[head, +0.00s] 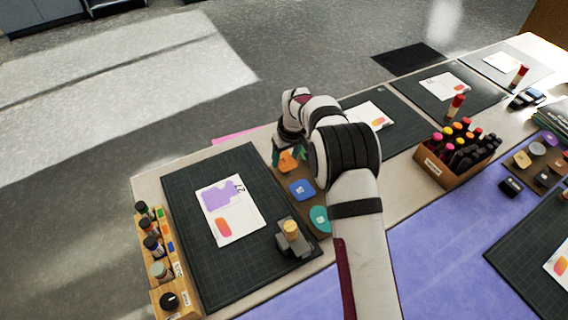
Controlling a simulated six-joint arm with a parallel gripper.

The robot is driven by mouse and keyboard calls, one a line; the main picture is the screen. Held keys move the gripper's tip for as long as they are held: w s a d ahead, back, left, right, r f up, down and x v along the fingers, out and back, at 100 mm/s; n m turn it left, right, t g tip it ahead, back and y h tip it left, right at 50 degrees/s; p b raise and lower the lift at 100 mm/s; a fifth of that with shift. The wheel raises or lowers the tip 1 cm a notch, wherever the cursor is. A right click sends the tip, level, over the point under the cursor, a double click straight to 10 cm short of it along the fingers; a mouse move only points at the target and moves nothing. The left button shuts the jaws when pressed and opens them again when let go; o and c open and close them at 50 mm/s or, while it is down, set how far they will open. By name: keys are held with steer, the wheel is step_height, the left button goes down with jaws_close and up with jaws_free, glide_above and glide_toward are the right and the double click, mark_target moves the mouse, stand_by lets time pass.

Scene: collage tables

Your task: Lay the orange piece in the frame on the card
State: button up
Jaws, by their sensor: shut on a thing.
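The orange piece (287,162) shows at the far end of the brown tray (312,221), at the fingers of my gripper (289,155). My gripper is shut on it; my wrist hides part of the fingers. I cannot tell whether the piece is lifted off the tray. The white card (248,222) lies on the dark cutting mat (182,196) to the left. It bears a purple shape (216,197) and an orange-pink rounded patch (223,228). I cannot make out clearly which mark is the frame.
A blue piece (301,189) and a teal piece (320,218) lie on the tray. A grey block with a wooden knob (291,232) stands on the mat's right side. A wooden rack of bottles (155,258) lines the left edge. A marker box (439,170) stands right of my arm.

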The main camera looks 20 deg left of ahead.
mark_target(283, 159)
steer(key=shift+w+a+v, duration=0.15)
steer(key=shift+v, duration=0.7)
steer(key=shift+w+a+v, duration=0.1)
steer(key=shift+v, duration=0.7)
steer(key=shift+r, duration=0.1)
steer(key=s+a+n, duration=0.2)
steer(key=n, duration=0.1)
steer(key=s+a+n+g, duration=0.1)
steer(key=s+a+n, duration=0.1)
steer(key=a+n, duration=0.1)
steer(key=s+a+n, duration=0.2)
steer(key=a+n, duration=0.1)
steer(key=shift+f+g+y, duration=0.3)
steer(key=shift+g+y, duration=0.1)
steer(key=s+a+n, duration=0.2)
steer(key=n, duration=0.1)
steer(key=s+a+n+g, duration=0.1)
steer(key=s+a+n, duration=0.1)
steer(key=n, duration=0.1)
steer(key=s+a+n, duration=0.2)
steer(key=shift+s+n+g+h, duration=0.2)
steer(key=shift+n+g+h, duration=0.2)
steer(key=shift+s+a+f, duration=0.1)
steer(key=shift+s+f, duration=0.05)
steer(key=shift+f, duration=0.2)
steer(key=shift+w+d+x, duration=0.15)
steer(key=shift+x, duration=0.85)
steer(key=shift+w+d+x, duration=0.15)
steer(key=shift+x, duration=0.85)
steer(key=shift+f, duration=0.25)
